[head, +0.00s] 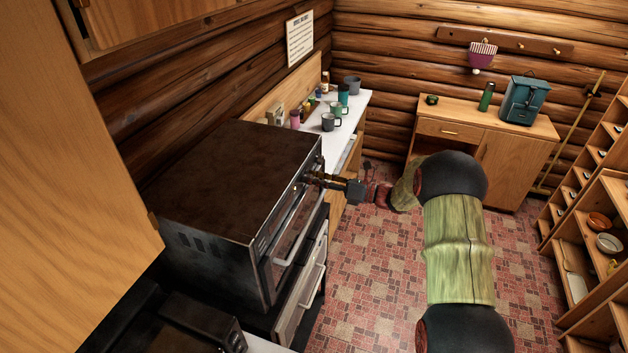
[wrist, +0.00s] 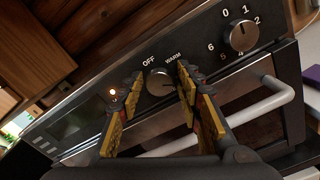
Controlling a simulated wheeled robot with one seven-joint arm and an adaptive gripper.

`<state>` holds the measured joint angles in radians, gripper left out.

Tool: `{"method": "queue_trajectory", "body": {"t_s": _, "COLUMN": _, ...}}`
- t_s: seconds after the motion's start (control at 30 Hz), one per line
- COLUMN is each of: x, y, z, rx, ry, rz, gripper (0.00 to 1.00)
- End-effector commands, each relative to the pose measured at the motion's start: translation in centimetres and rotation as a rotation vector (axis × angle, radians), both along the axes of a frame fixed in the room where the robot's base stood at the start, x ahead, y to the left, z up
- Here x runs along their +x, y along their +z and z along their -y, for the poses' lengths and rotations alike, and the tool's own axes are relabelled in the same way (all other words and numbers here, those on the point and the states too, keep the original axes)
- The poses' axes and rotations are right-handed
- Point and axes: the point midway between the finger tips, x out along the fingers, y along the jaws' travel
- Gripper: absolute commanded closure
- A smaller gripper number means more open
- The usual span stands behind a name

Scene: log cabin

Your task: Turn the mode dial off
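The mode dial (wrist: 159,82) is a round silver knob on the dark front panel of the oven (head: 240,165), with OFF and WARM printed above it. In the wrist view its pointer mark is hard to read, so its setting is unclear. My gripper (wrist: 160,78) is open, with one yellow-padded finger on each side of the dial and small gaps showing. I cannot tell how deep the fingertips reach around it. In the head view my gripper (head: 315,180) is at the upper front of the oven, and the dial is hidden.
A second knob (wrist: 243,35) with numbers sits right of the mode dial. A small lamp (wrist: 113,92) glows at its left. The oven door handle (head: 296,235) runs below the panel. A counter with mugs (head: 331,122) stands beyond the oven. Patterned floor is clear.

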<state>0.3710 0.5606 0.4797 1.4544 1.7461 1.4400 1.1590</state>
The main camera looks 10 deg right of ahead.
Motion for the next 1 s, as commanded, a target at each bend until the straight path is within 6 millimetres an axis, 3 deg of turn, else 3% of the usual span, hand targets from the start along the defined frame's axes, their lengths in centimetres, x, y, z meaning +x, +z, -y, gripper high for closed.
{"method": "queue_trajectory", "body": {"t_s": 0.57, "x": 0.00, "y": -0.01, "z": 0.02, "rx": 0.000, "ry": 0.000, "rz": 0.000, "gripper": 0.99}}
{"method": "queue_trajectory", "body": {"t_s": 1.0, "x": -0.02, "y": -0.18, "z": 0.02, "rx": -0.059, "ry": 0.000, "rz": 0.089, "gripper": 0.99}}
